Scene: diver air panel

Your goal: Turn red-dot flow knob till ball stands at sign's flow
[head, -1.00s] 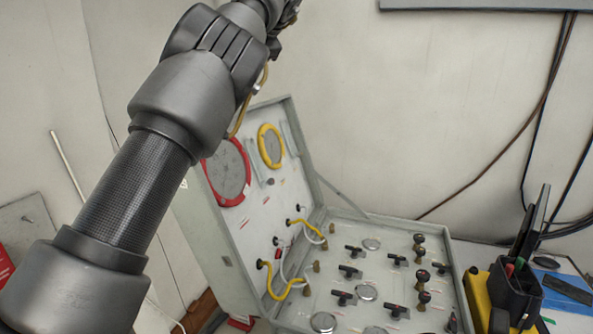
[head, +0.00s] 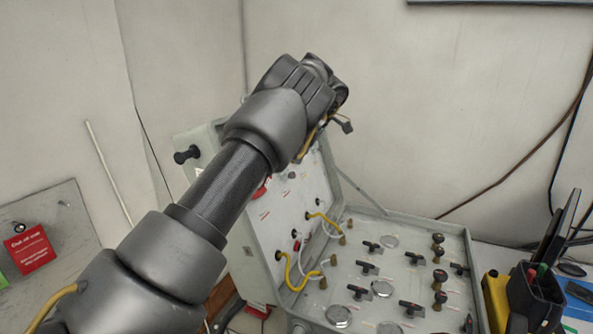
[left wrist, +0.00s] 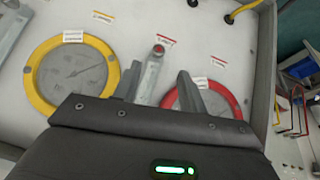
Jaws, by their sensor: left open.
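The flow knob with a red dot (left wrist: 158,50) sits at the end of a clear-grey flow tube (left wrist: 150,78) on the case lid, between a yellow-ringed gauge and a red-ringed gauge. My left gripper (left wrist: 158,78) is open, its two fingers on either side of that tube, with the knob beyond the fingertips. I cannot tell whether they touch the panel. In the head view my left arm crosses the open lid (head: 262,250) and hides most of it, with the gripper (head: 343,125) at its far end. The ball is too small to make out. My right gripper is out of view.
The yellow gauge (left wrist: 72,72) and red gauge (left wrist: 208,98) flank the tube. The case base (head: 400,225) holds several black-handled valves. A red sign (head: 27,248), its lettering too small to read, hangs at left. A black holder (head: 535,290) stands at right.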

